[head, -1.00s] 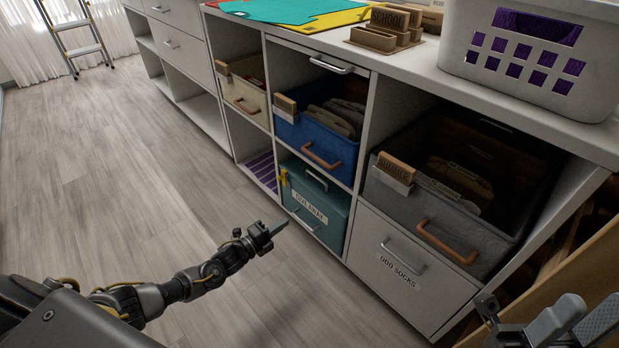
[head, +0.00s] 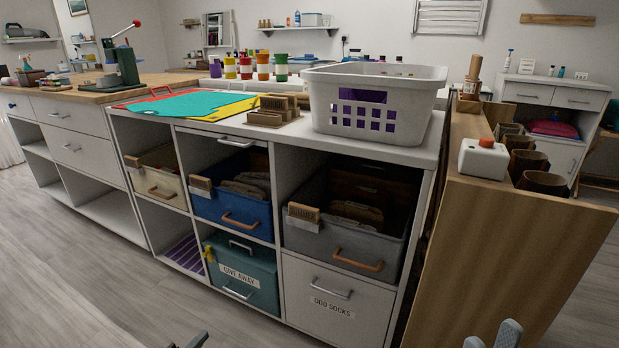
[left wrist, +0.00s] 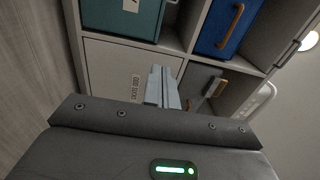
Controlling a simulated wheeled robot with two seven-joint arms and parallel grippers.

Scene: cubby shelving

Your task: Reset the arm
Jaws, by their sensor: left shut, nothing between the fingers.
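My left gripper (head: 197,341) barely shows at the bottom edge of the head view, low in front of the cubby shelving (head: 278,190). In the left wrist view its two grey fingers (left wrist: 163,88) lie together, shut and empty, pointing toward the shelf fronts. My right gripper (head: 493,338) shows only its two fingertips at the bottom right of the head view, with a gap between them. Nothing is seen between them. Most of both arms is out of the head view.
The shelving holds a teal GIVE AWAY bin (head: 243,275), a blue bin (head: 232,205), a grey bin (head: 340,240) and an ODD SOCKS drawer (head: 335,300). A white basket (head: 375,105) stands on top. A wooden unit (head: 500,240) stands at right. Floor at left is clear.

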